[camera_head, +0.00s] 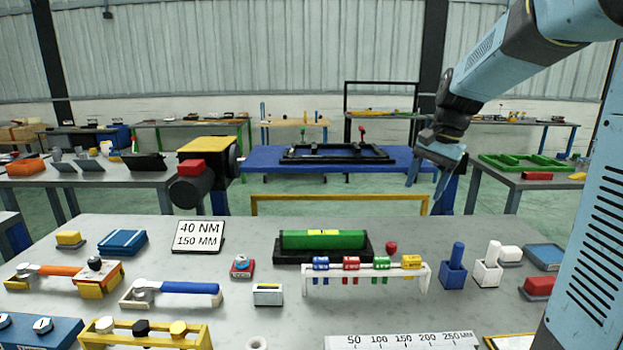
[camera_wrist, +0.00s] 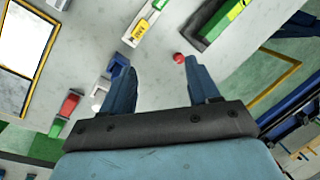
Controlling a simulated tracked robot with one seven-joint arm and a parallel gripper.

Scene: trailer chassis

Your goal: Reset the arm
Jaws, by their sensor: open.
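My blue-grey arm reaches in from the upper right in the head view. My gripper (camera_head: 436,165) hangs above the far right part of the grey workbench (camera_head: 150,262), clear of the things on it. In the wrist view my gripper (camera_wrist: 162,80) has its two blue fingers spread apart, with nothing between them but bench top and a red knob (camera_wrist: 179,58) lying beyond the right fingertip. The red knob also shows in the head view (camera_head: 391,248), beside the green cylinder.
A green cylinder (camera_head: 323,239) lies in a black cradle. A white rack (camera_head: 366,272) holds several coloured pieces. Blue (camera_head: 454,268) and white (camera_head: 488,268) holders stand at right. A torque sign (camera_head: 199,236) and wrenches (camera_head: 177,289) are at left. Behind is a blue table with a black frame (camera_head: 335,154).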

